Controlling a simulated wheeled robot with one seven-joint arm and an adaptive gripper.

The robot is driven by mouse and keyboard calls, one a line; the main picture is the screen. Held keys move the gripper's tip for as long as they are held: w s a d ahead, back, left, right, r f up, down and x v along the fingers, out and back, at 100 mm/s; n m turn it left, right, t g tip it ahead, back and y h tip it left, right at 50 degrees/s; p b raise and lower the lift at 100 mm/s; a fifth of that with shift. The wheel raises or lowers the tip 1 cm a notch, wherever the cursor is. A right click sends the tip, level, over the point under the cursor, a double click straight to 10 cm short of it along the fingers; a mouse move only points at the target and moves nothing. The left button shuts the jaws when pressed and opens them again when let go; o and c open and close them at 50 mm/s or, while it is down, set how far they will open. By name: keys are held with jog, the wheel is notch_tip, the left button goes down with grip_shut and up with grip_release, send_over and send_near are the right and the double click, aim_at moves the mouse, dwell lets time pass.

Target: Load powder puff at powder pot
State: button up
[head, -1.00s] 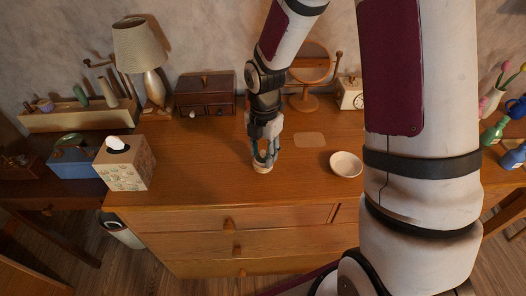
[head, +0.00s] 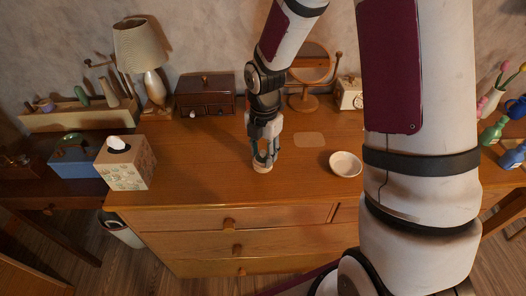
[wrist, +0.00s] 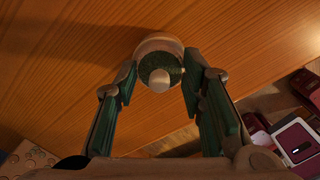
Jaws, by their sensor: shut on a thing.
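The powder puff (wrist: 158,80) shows in the wrist view as a pale round knob on a dark green disc. My gripper (wrist: 158,68) is shut on it, with one finger on each side of the disc. A pale round pot (wrist: 157,41), which looks like the powder pot, shows right behind the puff. In the head view my gripper (head: 264,158) points down at the pot (head: 262,167) near the front of the dresser top. The fingers hide most of the puff there. I cannot tell whether the puff touches the powder.
A white bowl (head: 346,164) stands to the right and a pale flat mat (head: 309,139) lies behind it. A tissue box (head: 126,168) is at the left. A small drawer box (head: 206,96), mirror (head: 304,102) and clock (head: 349,98) line the back. The dresser top between is clear.

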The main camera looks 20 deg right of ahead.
aim_at(263, 153)
jog(key=shift+s, duration=0.1)
jog(key=shift+r+p, duration=2.75)
jog(key=shift+r, duration=0.75)
jog(key=m, duration=0.5)
jog(key=shift+f, duration=0.25)
jog(key=m, duration=0.4)
jog(key=shift+f, duration=0.1)
jog(key=m, duration=0.3)
jog(key=shift+f+m, duration=0.1)
jog(key=shift+m, duration=0.2)
jog(key=m, duration=0.7)
jog(key=shift+s+f, duration=0.1)
jog(key=shift+f, duration=0.1)
jog(key=m, duration=0.5)
jog(key=shift+f, duration=0.15)
